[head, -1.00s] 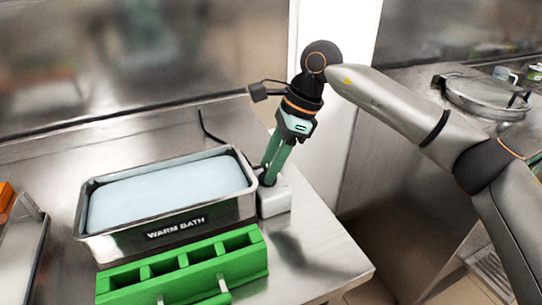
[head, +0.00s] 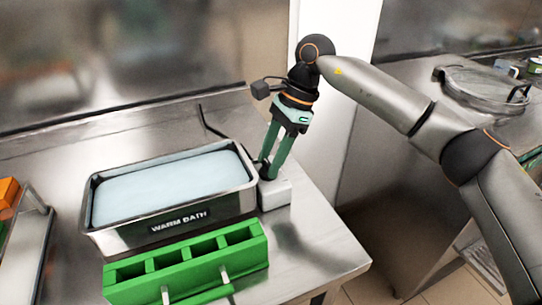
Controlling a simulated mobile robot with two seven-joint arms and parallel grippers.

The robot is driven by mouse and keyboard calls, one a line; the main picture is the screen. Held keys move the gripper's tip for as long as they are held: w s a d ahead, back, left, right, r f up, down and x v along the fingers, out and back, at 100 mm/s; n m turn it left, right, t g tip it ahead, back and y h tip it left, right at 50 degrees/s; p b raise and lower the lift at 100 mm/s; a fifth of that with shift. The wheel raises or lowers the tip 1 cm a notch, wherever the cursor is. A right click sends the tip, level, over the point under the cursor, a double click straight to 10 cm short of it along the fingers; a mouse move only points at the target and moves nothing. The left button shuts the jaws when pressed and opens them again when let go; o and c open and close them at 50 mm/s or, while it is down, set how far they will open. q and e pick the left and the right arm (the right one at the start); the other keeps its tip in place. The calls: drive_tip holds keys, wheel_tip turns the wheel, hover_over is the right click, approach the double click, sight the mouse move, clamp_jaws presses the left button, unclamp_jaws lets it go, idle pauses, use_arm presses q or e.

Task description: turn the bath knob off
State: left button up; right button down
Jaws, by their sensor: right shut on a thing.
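The warm bath is a steel tub (head: 120,239) of pale blue water with a "WARM BATH" label. A small light-grey control box (head: 274,194) stands against its right end. My right gripper (head: 268,174) points down at the top of this box, with its green fingers shut on the bath knob. The knob is mostly hidden between the fingertips, so its setting cannot be read. My left gripper is not in view.
A green rack (head: 190,262) with several square slots stands in front of the bath. A metal tray (head: 30,250) and an orange item (head: 8,191) are at the left edge. The steel counter is clear right of the box. A round lidded pan (head: 482,95) sits on the far right counter.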

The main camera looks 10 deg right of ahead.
drive_tip(key=c, duration=0.6)
unclamp_jaws()
drive_tip(key=shift+c, duration=0.2)
drive_tip(key=shift+r, duration=0.1)
drive_tip(key=v, duration=1.2)
drive_tip(key=shift+r, duration=0.2)
drive_tip(key=shift+d, duration=0.1)
drive_tip(key=shift+s, duration=0.1)
